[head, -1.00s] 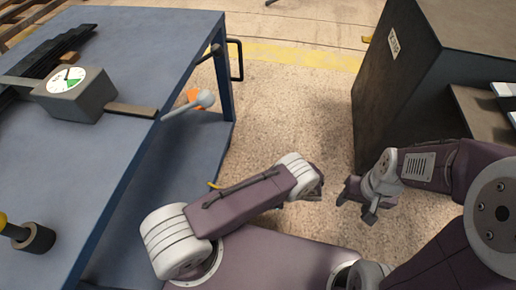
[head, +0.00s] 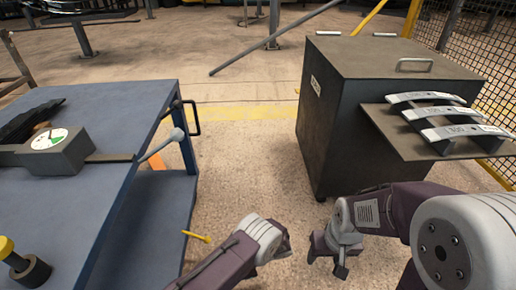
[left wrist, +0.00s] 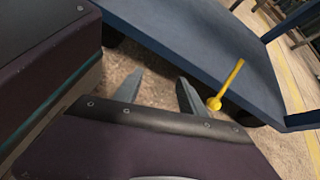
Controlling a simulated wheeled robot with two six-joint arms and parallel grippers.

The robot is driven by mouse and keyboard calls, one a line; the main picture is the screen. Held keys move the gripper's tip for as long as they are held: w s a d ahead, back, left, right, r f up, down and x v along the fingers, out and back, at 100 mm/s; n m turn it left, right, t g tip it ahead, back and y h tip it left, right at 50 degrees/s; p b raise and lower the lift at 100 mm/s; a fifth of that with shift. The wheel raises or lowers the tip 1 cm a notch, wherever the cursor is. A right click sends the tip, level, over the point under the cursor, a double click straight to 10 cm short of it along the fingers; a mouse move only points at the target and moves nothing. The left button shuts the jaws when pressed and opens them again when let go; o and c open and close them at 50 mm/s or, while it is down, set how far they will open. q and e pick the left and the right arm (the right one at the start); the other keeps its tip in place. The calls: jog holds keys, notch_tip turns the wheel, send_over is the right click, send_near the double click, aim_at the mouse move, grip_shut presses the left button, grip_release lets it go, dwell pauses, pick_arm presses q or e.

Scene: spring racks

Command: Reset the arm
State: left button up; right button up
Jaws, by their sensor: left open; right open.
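My right gripper (head: 336,254) hangs over the open floor in front of the dark cabinet, its two fingers apart with nothing between them. My left arm comes in at the bottom of the head view, and its gripper end there is mostly hidden behind the wrist. In the left wrist view my left gripper (left wrist: 158,92) shows two grey fingers spread apart and empty above the speckled floor. Its right finger appears close to a yellow-handled piece (left wrist: 228,84) near the blue bench; I cannot tell whether they touch.
A blue workbench (head: 134,110) stands left, with a dial gauge block (head: 56,150) and a yellow-topped knob (head: 12,254). A dark cabinet (head: 345,130) stands right, with a side shelf (head: 392,124) holding several pale labelled bars (head: 430,114).

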pick_arm(q)
jog(key=s+a+r+n+t+h+p, duration=0.1)
jog(key=s+a+r+n+h+p, duration=0.25)
jog(key=r, duration=0.65)
jog(key=r+n+t+h+p, duration=0.15)
jog(key=r+n+h, duration=0.35)
jog(key=r, duration=0.6)
jog(key=s+a+r+n+h+p, duration=0.1)
jog(key=s+r+n+h+p, duration=0.3)
jog(key=r, duration=0.6)
notch_tip(320, 180, up, 38)
jog(key=w+n+p, duration=0.1)
jog(key=w+p, duration=0.1)
jog(key=p, duration=3.4)
jog(key=shift+f+y+p, duration=0.15)
jog(key=shift+y+p, duration=0.2)
jog(key=shift+p, duration=0.05)
pick_arm(e)
notch_tip(320, 180, up, 46)
jog(key=shift+w, duration=0.3)
pick_arm(q)
jog(key=shift+w+a, duration=0.1)
